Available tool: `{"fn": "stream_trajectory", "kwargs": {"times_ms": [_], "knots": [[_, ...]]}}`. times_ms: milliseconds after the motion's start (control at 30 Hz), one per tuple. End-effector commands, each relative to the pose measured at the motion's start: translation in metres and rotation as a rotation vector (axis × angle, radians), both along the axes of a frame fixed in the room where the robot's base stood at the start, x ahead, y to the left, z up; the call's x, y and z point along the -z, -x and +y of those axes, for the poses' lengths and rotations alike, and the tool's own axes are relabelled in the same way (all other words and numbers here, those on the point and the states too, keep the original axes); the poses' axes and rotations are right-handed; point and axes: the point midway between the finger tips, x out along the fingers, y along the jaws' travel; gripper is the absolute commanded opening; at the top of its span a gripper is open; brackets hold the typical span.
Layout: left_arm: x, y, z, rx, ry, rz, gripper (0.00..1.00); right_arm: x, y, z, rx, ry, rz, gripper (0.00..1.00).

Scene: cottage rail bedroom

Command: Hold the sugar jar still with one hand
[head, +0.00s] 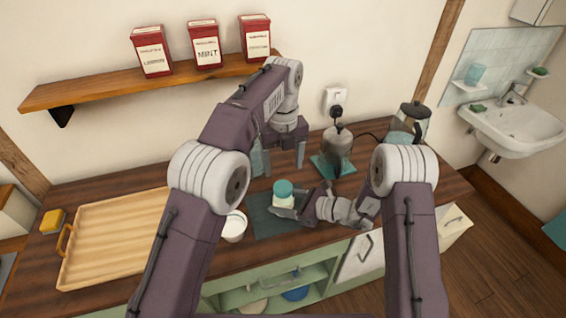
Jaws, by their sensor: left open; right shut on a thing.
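The small jar with a teal lid (283,188), which I take as the sugar jar, stands upright on a dark mat (262,225) on the wooden counter. My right gripper (286,208) reaches in from the right, low down, and is shut on the jar's pale body, partly covering it. My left gripper (285,162) points down above and behind the jar, with its fingers apart and nothing seen between them. The lid is in place on the jar.
A white cup (233,226) stands left of the mat, partly behind my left arm. A wooden tray (112,235) fills the left of the counter. A grinder-like appliance (338,143) stands on a teal base, with a glass kettle (411,118) farther right. A shelf (110,87) holds red tins.

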Motion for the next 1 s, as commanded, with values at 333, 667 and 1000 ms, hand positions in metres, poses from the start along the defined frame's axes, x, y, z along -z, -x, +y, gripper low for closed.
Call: {"fn": "stream_trajectory", "kwargs": {"times_ms": [333, 667, 1000], "knots": [[0.051, 0.001, 0.001, -0.005, -0.002, 0.004, 0.67, -0.001, 0.000, 0.000, 0.000, -0.001, -0.002, 0.00], [0.080, 0.000, 0.000, -0.006, 0.000, 0.000, 0.67, -0.001, 0.000, 0.000, 0.000, -0.001, -0.002, 0.00], [0.080, 0.000, 0.000, -0.006, 0.000, 0.000, 0.23, -0.001, 0.000, 0.000, 0.000, -0.001, -0.002, 0.00]]}}
